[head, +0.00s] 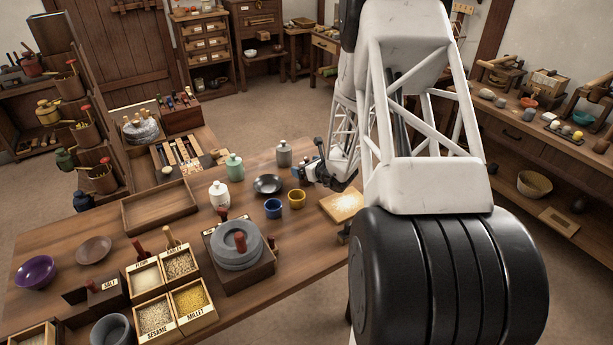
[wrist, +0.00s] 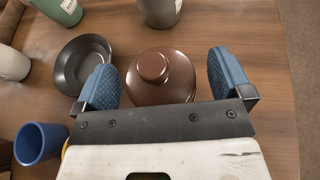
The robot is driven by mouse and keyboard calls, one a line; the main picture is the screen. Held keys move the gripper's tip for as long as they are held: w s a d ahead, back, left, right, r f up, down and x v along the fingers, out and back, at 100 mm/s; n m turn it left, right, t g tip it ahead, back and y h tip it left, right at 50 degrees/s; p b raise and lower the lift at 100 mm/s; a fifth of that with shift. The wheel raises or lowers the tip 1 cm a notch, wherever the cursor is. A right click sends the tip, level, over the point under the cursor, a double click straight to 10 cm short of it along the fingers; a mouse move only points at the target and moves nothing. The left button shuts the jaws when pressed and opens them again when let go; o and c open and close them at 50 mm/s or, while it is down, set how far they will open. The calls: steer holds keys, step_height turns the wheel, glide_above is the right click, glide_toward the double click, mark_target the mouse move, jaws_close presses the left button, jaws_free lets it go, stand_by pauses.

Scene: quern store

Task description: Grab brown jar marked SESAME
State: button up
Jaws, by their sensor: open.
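A brown jar (wrist: 180,82) with a round knobbed lid shows in the wrist view, seen from above. No marking on it is visible from this angle. My gripper (wrist: 163,74) is open, with one blue finger to the left of the jar and one to the right, both apart from the lid. In the head view my gripper (head: 312,172) is over the table's far right part, and I cannot make out the brown jar there.
Near my gripper stand a dark bowl (head: 268,184), a grey jar (head: 284,153), a green jar (head: 235,166), a white jar (head: 220,196), a blue cup (head: 273,209) and a yellow cup (head: 296,199). A stone quern (head: 238,252) stands nearer. Bare table lies right of the brown jar.

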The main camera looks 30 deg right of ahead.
steer(key=shift+c, duration=0.2)
steer(key=c, duration=1.3)
steer(key=shift+r, duration=0.1)
steer(key=shift+r, duration=4.95)
